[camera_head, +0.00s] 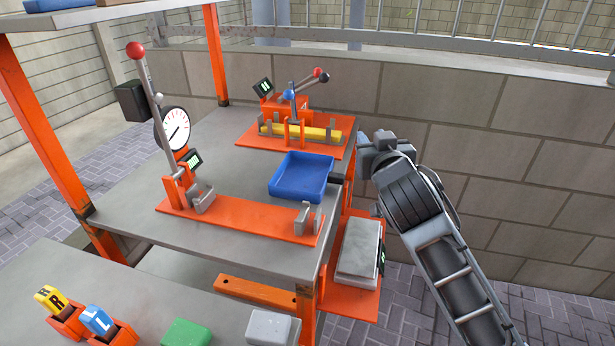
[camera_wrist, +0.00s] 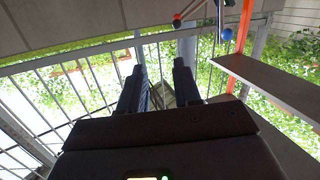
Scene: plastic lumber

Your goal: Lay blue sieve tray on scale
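The blue sieve tray (camera_head: 300,175) lies on the grey worktable, near its right edge, with a dark handle pointing right. The scale (camera_head: 359,247) is a grey platform with a small green display, on an orange shelf low at the table's right side. Nothing lies on the scale. My gripper (camera_head: 374,147) is in the air beyond the table's right edge, above and right of the tray and apart from it. In the wrist view my gripper (camera_wrist: 161,68) shows its two fingers apart, with nothing between them. The wrist view does not show the tray or scale.
An orange fixture with a dial gauge (camera_head: 173,128) and red-knobbed lever stands left of the tray. An orange press with a yellow bar (camera_head: 300,131) stands behind it. A block wall (camera_head: 490,150) runs behind my arm. Marked blocks (camera_head: 97,319) sit on the front table.

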